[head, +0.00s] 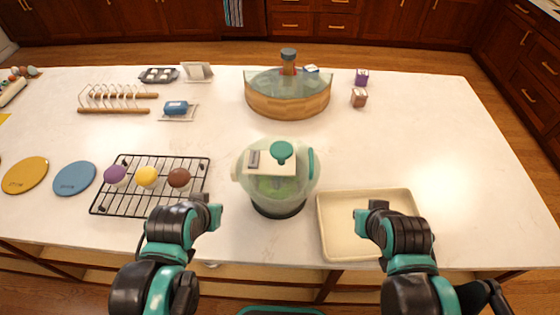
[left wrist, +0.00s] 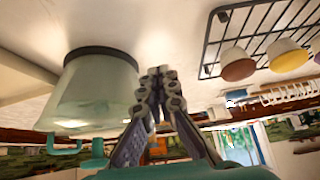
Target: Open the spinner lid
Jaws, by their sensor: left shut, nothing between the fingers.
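The spinner (head: 278,192) stands upright on the white counter, a clear round bowl on a dark base with green contents visible. Its pale lid (head: 270,164) sits on top, with a round green knob (head: 281,150) and a grey piece. My left gripper (head: 214,215) is left of the spinner and nearer the front edge, shut and empty, apart from the bowl. In the left wrist view, which is upside down, its fingers (left wrist: 158,77) are together beside the spinner bowl (left wrist: 95,95). My right gripper (head: 361,217) is over the tray; its fingers are too small to judge.
A black wire rack (head: 150,200) with purple, yellow and brown-topped cups stands to the left. A cream tray (head: 335,240) lies right of the spinner. A wooden-sided bowl (head: 288,103) stands behind.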

